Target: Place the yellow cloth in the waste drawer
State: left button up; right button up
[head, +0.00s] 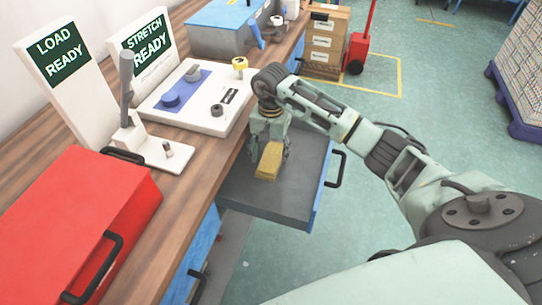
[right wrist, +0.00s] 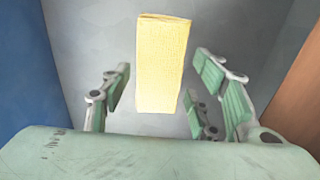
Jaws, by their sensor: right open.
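The yellow cloth (head: 269,161) is a folded block inside the open grey drawer (head: 296,202) below the workbench. In the right wrist view the cloth (right wrist: 162,65) lies on the grey drawer floor. My right gripper (head: 268,158) is over the drawer, right at the cloth. In the right wrist view its green fingers (right wrist: 160,95) are spread wide on both sides of the cloth, with gaps between. My left gripper is not in view.
A red toolbox (head: 85,215) sits on the wooden workbench (head: 190,215) at the left. A white panel with knobs (head: 205,95) and two sign boards stand behind it. Green floor is open at right.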

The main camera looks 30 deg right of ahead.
aim_at(271, 156)
notch_tip(271, 156, up, 10)
jog(key=shift+f+b, duration=0.25)
jog(key=shift+b, duration=0.15)
